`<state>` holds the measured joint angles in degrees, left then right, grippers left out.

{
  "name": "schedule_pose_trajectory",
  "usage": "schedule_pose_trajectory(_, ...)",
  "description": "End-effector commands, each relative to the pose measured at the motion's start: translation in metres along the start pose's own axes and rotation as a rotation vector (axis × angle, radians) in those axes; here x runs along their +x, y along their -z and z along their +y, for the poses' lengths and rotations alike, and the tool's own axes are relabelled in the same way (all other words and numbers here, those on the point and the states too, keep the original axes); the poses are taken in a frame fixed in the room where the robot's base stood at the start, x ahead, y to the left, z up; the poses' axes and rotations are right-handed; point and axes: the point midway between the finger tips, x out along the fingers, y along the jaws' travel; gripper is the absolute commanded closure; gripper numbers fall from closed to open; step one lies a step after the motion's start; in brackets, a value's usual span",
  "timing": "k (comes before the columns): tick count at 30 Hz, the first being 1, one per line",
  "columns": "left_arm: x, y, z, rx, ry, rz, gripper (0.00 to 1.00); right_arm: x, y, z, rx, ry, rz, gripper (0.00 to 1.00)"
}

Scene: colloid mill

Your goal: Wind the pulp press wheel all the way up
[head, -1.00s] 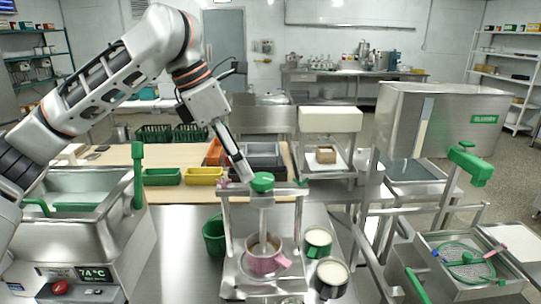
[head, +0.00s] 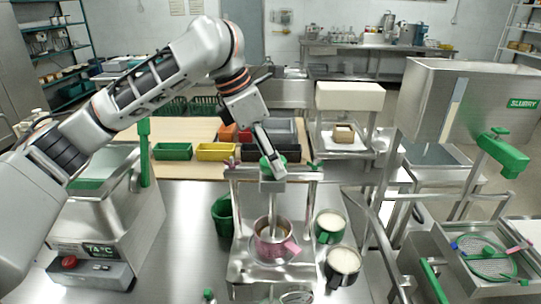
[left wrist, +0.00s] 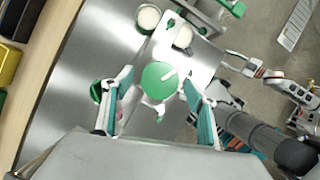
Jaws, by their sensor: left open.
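The pulp press (head: 237,215) stands on the steel bench, with two posts, a crossbar and a central screw. Its green wheel (head: 266,164) is at the top, partly hidden by my left gripper (head: 277,172). In the left wrist view, the round green wheel top (left wrist: 158,80), with a pale mark on it, sits between the two spread fingers of my left gripper (left wrist: 158,98). The fingers are apart, and I cannot tell whether either touches the rim. A pot with a pink handle (head: 276,247) stands under the screw.
A green cup (head: 329,226) and a dark-handled cup (head: 343,262), both with pale contents, stand right of the press. A green container (head: 223,215) stands left. The slurry tank (head: 462,100) is at right, the temperature-display machine (head: 100,225) at left. Coloured bins (head: 216,151) are behind.

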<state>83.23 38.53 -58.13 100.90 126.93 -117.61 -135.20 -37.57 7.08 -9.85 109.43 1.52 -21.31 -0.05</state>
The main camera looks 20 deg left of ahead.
Motion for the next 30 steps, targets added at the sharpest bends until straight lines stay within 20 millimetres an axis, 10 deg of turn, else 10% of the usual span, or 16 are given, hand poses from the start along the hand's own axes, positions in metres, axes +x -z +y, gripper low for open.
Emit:
schedule_pose_trajectory(8,0.0014,0.0,0.0001,0.0,-0.001,0.0,0.45,0.0009,0.0016,0.0023,0.0,-0.004,0.003,0.6)
schedule_pose_trajectory(12,0.0014,0.0001,0.0001,0.0,-0.001,0.0,0.81,0.0009,0.0019,0.0016,0.002,-0.004,0.003,0.6)
schedule_pose_trajectory(30,0.0007,0.0,-0.0008,-0.133,-0.06,0.001,0.81,0.0011,0.0029,-0.0028,0.008,0.001,0.004,0.6)
